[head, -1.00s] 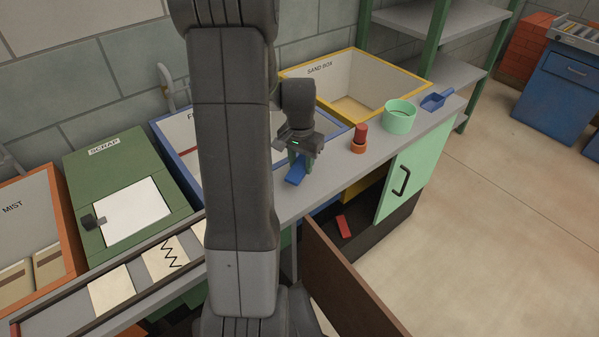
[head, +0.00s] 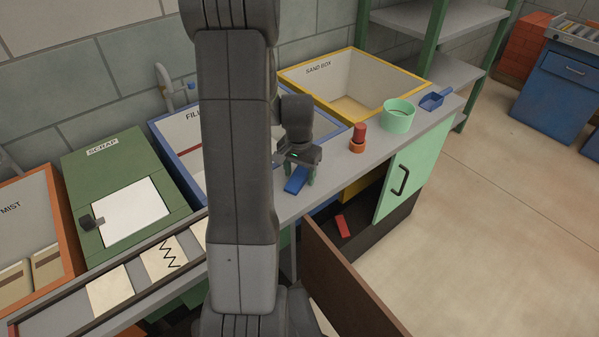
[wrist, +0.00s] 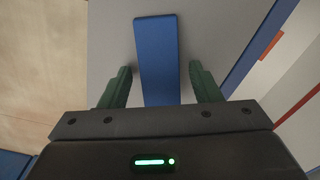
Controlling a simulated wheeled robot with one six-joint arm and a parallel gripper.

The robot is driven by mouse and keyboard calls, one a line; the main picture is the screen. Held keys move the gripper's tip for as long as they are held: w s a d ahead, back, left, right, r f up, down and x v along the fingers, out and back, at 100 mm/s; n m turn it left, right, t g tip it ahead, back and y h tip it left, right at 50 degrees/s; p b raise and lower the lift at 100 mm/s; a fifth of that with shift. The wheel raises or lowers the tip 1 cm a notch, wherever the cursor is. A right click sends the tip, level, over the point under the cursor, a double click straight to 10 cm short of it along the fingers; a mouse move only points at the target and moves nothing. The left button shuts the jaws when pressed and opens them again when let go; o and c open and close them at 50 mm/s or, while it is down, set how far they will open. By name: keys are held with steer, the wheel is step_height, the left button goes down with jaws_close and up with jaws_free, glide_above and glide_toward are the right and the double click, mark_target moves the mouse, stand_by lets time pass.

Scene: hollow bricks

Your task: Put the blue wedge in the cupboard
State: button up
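The blue wedge (head: 296,179) lies on the grey worktop, under my gripper (head: 297,172) in the head view. In the wrist view the wedge (wrist: 157,60) lies between the two green fingers of my gripper (wrist: 161,82), with a gap on each side. The gripper is open and not touching it. The cupboard (head: 381,223) is under the worktop to the right. A red piece (head: 343,226) lies inside.
An orange and red stack (head: 358,140), a mint ring (head: 398,117) and a blue scoop (head: 435,100) stand on the worktop to the right. The sand box (head: 413,88) is behind. A brown panel (head: 345,285) stands out in front of the cupboard.

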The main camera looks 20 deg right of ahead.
mark_target(300, 174)
step_height(300, 174, up, 12)
steer(key=shift+a+r+p, duration=0.15)
steer(key=shift+r+p, duration=0.05)
steer(key=shift+p, duration=0.1)
steer(key=shift+s+f, duration=0.1)
steer(key=shift+f, duration=0.05)
stand_by(0.4)
step_height(300, 174, down, 13)
steer(key=shift+r+b, duration=0.1)
steer(key=shift+b, duration=0.45)
step_height(300, 174, up, 3)
steer(key=shift+r+p, duration=0.1)
steer(key=shift+p, duration=0.25)
steer(key=shift+r, duration=0.55)
steer(key=shift+f, duration=0.1)
